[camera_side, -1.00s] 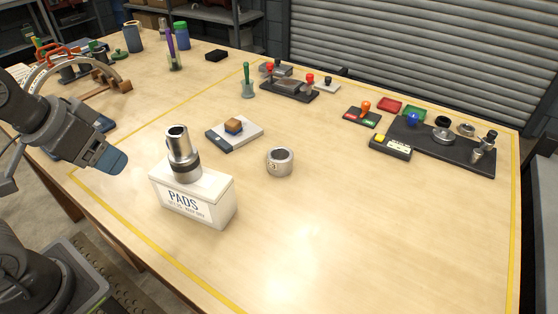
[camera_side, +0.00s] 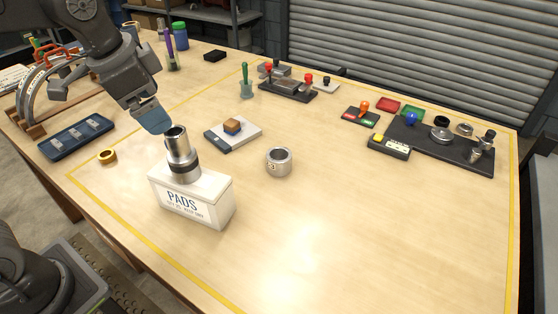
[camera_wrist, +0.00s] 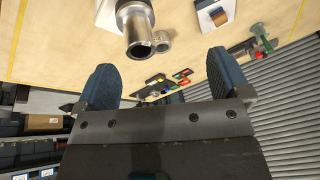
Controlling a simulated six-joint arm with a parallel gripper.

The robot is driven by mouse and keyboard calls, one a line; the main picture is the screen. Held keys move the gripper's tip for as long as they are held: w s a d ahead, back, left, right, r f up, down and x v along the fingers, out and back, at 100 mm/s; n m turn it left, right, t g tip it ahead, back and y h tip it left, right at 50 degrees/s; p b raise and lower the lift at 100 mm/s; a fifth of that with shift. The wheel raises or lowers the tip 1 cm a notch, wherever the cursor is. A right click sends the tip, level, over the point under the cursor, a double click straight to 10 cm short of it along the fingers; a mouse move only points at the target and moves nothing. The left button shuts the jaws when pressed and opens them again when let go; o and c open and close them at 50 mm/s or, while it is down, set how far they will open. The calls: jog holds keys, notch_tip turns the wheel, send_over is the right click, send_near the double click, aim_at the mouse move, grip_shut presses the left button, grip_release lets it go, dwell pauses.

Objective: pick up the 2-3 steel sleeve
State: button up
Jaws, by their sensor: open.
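The steel sleeve (camera_side: 279,162), a short hollow grey ring with a small marking that looks like "23", stands upright on the bench right of the PADS box. In the wrist view, the sleeve (camera_wrist: 163,41) shows partly behind a taller stepped steel cylinder (camera_wrist: 137,28). That cylinder (camera_side: 181,155) stands on the white PADS box (camera_side: 192,197). My gripper (camera_side: 155,124) is above and just left of the cylinder's top, apart from the sleeve. In the wrist view, its two blue fingers are spread wide with nothing between them (camera_wrist: 166,76).
A scale-like plate (camera_side: 247,132) with a wooden block lies behind the sleeve. A black fixture plate (camera_side: 465,160) is at right. The bench right and front of the sleeve is clear.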

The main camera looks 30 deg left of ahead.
jog(key=w+d+f+m+g, duration=0.1)
jog(key=w+d+m, duration=0.1)
jog(key=w+m, duration=0.3)
jog(key=w+d+f+m+g, duration=0.1)
jog(key=w+d+m, duration=0.15)
jog(key=w, duration=0.55)
jog(key=m+g, duration=0.2)
jog(key=m, duration=0.4)
send_over(279, 159)
jog(key=s, duration=0.2)
notch_tip(279, 159, down, 8)
jog(key=shift+n, duration=0.25)
jog(key=f, duration=0.8)
jog(key=shift+s+d, duration=0.15)
jog(key=shift+d, duration=0.25)
jog(key=shift+w+d+f, duration=0.1)
jog(key=shift+f, duration=1.25)
jog(key=shift+w+d+f, duration=0.1)
jog(key=shift+f, duration=1.2)
jog(key=shift+c, duration=0.3)
jog(key=c, duration=1.2)
jog(key=shift+r, duration=0.15)
jog(key=shift+c, duration=0.5)
